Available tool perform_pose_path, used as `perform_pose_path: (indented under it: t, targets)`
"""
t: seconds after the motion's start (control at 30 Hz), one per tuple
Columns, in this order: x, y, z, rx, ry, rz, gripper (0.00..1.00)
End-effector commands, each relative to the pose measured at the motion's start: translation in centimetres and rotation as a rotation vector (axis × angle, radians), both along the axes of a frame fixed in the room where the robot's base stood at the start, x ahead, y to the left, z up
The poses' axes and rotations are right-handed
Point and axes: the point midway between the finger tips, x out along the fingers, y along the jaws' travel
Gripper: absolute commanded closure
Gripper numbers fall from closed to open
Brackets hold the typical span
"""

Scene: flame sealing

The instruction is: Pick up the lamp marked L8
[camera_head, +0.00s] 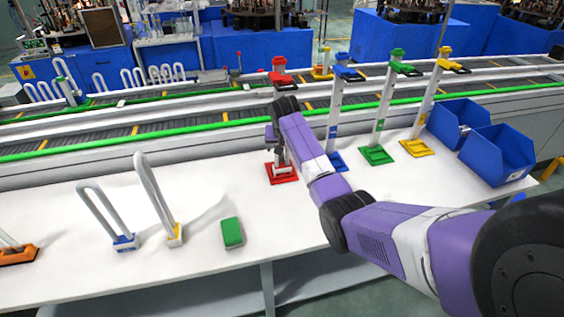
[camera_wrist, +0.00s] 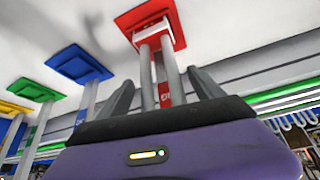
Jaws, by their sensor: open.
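Several U-shaped tube lamps stand on the white table: one with a blue base (camera_head: 125,241), one with a yellow base (camera_head: 174,237), and part of one with an orange base (camera_head: 18,254). I cannot read an L8 mark on any. My gripper (camera_head: 273,135) is at the red stand (camera_head: 282,175). In the wrist view my gripper (camera_wrist: 163,88) is open, its fingers on either side of upright tubes (camera_wrist: 147,75) above the red base (camera_wrist: 151,22). A red tag (camera_wrist: 163,94) there has unclear lettering. Contact with the tubes cannot be told.
Blue (camera_head: 336,160), green (camera_head: 377,155) and yellow (camera_head: 416,147) stands are right of the red one. Two blue bins (camera_head: 497,155) sit at the table's right end. A green block (camera_head: 232,232) lies at the front. A conveyor (camera_head: 180,125) runs behind.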

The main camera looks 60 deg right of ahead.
Motion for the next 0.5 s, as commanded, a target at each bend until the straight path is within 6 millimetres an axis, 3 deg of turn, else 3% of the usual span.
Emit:
perform_pose_path:
  t: [0.13, 0.5]
  targets:
    - [0.01, 0.0, 0.04, 0.0, 0.0, 0.0, 0.25]
    - [0.01, 0.02, 0.05, 0.0, 0.0, 0.0, 0.98]
